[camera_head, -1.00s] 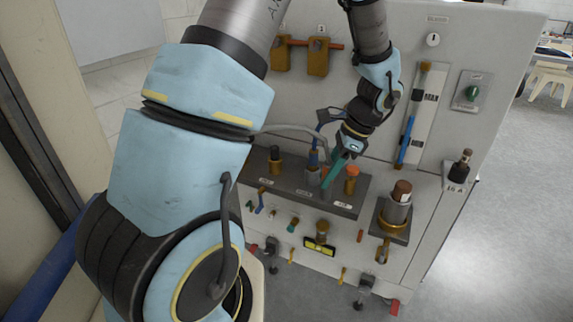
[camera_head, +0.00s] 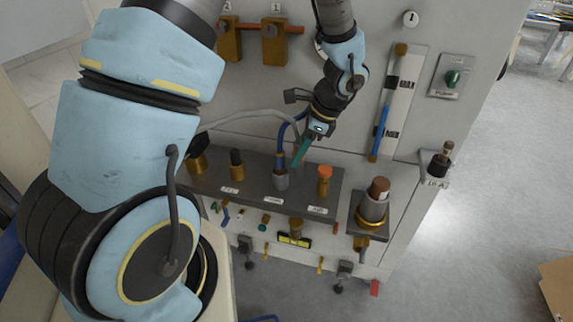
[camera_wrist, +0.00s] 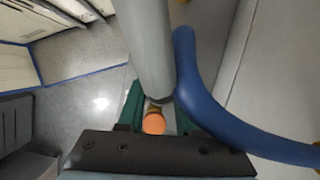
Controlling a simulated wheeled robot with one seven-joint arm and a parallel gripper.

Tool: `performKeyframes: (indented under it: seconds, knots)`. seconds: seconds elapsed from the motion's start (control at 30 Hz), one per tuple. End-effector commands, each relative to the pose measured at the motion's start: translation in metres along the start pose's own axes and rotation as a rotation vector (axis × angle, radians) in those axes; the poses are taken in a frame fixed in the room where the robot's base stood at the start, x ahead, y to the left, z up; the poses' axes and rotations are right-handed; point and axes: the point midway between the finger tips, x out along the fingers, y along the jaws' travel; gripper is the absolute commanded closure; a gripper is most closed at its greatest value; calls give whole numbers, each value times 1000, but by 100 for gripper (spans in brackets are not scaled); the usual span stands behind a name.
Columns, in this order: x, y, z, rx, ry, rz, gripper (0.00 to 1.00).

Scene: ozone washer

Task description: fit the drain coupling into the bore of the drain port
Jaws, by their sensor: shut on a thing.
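My gripper (camera_head: 299,160) has teal fingers and hangs above the dark shelf, between the grey fitting with the blue hose and the orange-capped fitting (camera_head: 324,172). In the wrist view, my gripper (camera_wrist: 158,112) is shut on a thick grey cylinder, which I take for the drain coupling (camera_wrist: 148,50) with its grey hose (camera_head: 262,124). In the head view, the fingers hide the coupling's end. The shelf labels are too small to read, so I cannot tell which fitting is the drain port.
The shelf (camera_head: 250,194) also carries a dark-topped brass fitting (camera_head: 237,166). A brown-capped cylinder (camera_head: 374,208) stands to the right. The blue hose (camera_wrist: 205,105) passes close beside the held cylinder in the wrist view. Open floor (camera_head: 480,190) lies to the right of the cabinet.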

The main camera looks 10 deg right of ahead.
Motion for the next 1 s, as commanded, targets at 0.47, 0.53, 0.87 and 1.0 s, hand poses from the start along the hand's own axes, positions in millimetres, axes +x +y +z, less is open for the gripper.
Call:
performKeyframes:
  seconds: [0.47,0.53,0.87,1.0]
  knots:
    - [48,0,-20,0,0,0,100]
    - [50,0,-21,-1,0,-1,100]
    - [54,0,-22,-1,0,-1,100]
    - [52,0,-22,-1,0,-1,51]
